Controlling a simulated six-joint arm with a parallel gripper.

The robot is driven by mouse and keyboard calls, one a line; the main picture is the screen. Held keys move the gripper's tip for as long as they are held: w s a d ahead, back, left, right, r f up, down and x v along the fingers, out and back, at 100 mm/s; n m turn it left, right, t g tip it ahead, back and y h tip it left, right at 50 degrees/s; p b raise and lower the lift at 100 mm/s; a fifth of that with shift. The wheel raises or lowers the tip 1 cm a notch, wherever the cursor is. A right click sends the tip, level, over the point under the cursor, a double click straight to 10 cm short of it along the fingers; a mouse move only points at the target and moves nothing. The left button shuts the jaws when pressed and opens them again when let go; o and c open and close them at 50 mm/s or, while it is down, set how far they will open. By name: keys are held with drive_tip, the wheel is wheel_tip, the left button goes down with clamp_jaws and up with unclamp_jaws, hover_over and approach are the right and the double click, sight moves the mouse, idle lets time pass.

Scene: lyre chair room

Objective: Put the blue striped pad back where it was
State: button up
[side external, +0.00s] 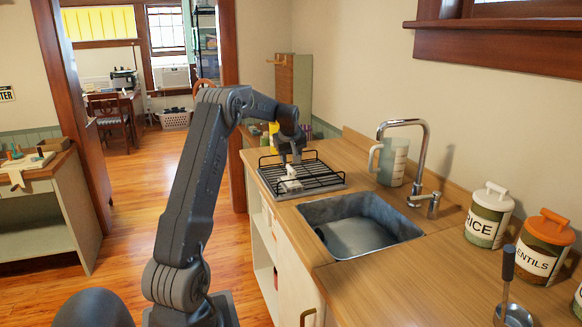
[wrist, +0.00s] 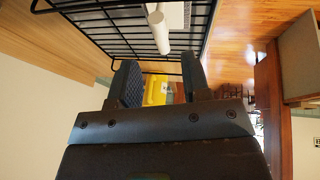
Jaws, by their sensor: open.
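I cannot make out a blue striped pad in either view. My gripper (side external: 293,158) is over the far end of the counter, at the black wire rack (side external: 318,179). In the wrist view my gripper (wrist: 160,75) has its two dark fingers apart, with no held object visible between them. A yellow thing (wrist: 156,90) shows beyond the gap; its contact with the fingers cannot be told. A white cylindrical thing (wrist: 158,30) is at the rack, close ahead of the fingers; it also shows in the side view (side external: 291,182).
A metal sink (side external: 362,232) with a tall faucet (side external: 428,150) lies nearer than the rack. A grey-green pitcher (side external: 392,160) stands behind it. Labelled canisters, the rice one (side external: 488,216) and lentils one (side external: 543,248), and a ladle (side external: 508,270) are at right.

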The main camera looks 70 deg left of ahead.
drive_tip(key=d+r+m+t+h, duration=0.1)
drive_tip(key=d+r+m, duration=0.25)
drive_tip(key=d, duration=0.65)
drive_tip(key=d+r+m+t, duration=0.15)
drive_tip(key=d+r, duration=0.25)
drive_tip(key=d, duration=0.6)
drive_tip(key=d+r+m+h, duration=0.1)
drive_tip(key=d+r+m, duration=0.3)
drive_tip(key=d, duration=0.7)
drive_tip(key=s+d+f+m+h, duration=0.2)
drive_tip(key=s+d+f+m, duration=0.3)
drive_tip(key=s+d+m, duration=0.4)
drive_tip(key=s+d+t, duration=0.1)
drive_tip(key=s+d, duration=0.6)
drive_tip(key=d, duration=0.3)
drive_tip(key=shift+s+f+h, duration=0.2)
drive_tip(key=shift+s+h, duration=0.1)
drive_tip(key=shift+s, duration=0.1)
